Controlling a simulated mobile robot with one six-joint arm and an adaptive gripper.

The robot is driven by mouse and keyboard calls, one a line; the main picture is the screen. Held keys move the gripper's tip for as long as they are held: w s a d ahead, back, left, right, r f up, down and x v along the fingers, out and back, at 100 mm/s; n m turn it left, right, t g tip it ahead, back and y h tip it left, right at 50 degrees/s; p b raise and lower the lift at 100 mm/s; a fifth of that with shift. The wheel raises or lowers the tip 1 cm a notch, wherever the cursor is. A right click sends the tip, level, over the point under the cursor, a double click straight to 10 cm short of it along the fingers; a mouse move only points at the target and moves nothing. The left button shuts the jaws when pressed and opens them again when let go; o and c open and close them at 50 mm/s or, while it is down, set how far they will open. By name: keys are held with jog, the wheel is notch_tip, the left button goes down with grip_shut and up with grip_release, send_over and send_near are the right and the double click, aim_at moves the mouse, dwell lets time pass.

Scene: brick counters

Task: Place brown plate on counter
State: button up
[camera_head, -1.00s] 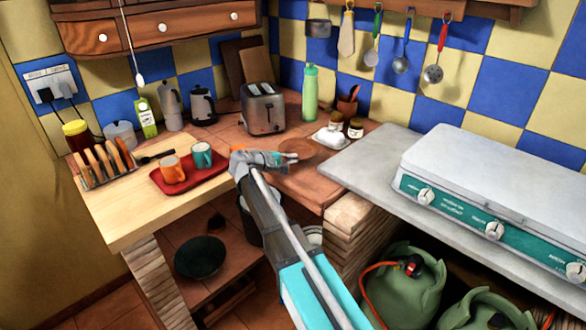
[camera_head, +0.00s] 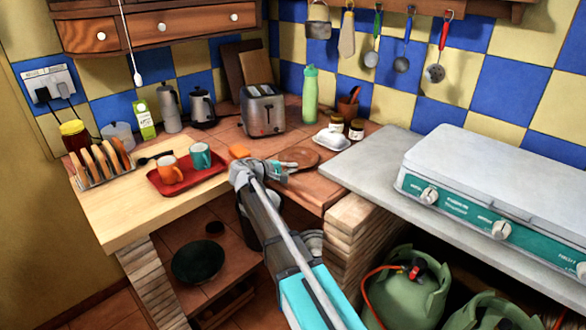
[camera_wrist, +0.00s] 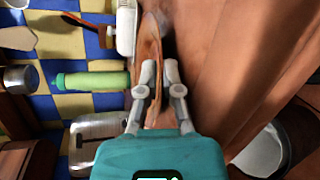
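The brown plate (camera_head: 303,157) is near the back corner of the counter (camera_head: 312,188), in front of the white dish. In the wrist view the plate (camera_wrist: 149,40) shows nearly edge-on, and its near rim lies between the two fingers. My gripper (camera_head: 286,165) reaches in from the front and appears shut on that rim; the fingertips (camera_wrist: 159,70) stand close on either side of it. The plate looks level. I cannot tell whether its underside touches the counter.
A red tray (camera_head: 184,184) with two mugs stands left. A toaster (camera_head: 262,112), green bottle (camera_head: 310,95), white dish (camera_head: 331,140) and two jars stand behind. An orange object (camera_head: 239,151) lies near my wrist. A stove (camera_head: 500,195) stands right.

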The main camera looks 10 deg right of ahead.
jog(key=shift+o, duration=0.6)
jog(key=shift+r, duration=0.2)
jog(key=p+v, duration=0.3)
jog(key=v, duration=0.9)
jog(key=shift+f, duration=0.1)
jog(key=s+d+f, duration=0.1)
jog(key=d, duration=0.1)
jog(key=s+d+f+m+g+y, duration=0.1)
jog(key=s+d, duration=0.1)
jog(key=s+d+f+g+y, duration=0.1)
jog(key=d+f, duration=0.1)
jog(key=shift+s+d+f, duration=0.1)
jog(key=shift+s, duration=0.1)
jog(key=s+d+f+m+g+y, duration=0.1)
jog(key=s+d+f+m+y, duration=0.1)
jog(key=s, duration=0.5)
jog(key=s+d+f+m+g+y, duration=0.1)
jog(key=s+d+f+m+y, duration=0.1)
jog(key=s+y, duration=0.4)
jog(key=s+d+f+m+g+y, duration=0.2)
jog(key=s+d+f+m+y, duration=0.1)
jog(key=s+f, duration=0.2)
jog(key=s, duration=0.2)
jog(key=shift+s+d+f+y, duration=0.3)
jog(key=shift+f+y, duration=0.1)
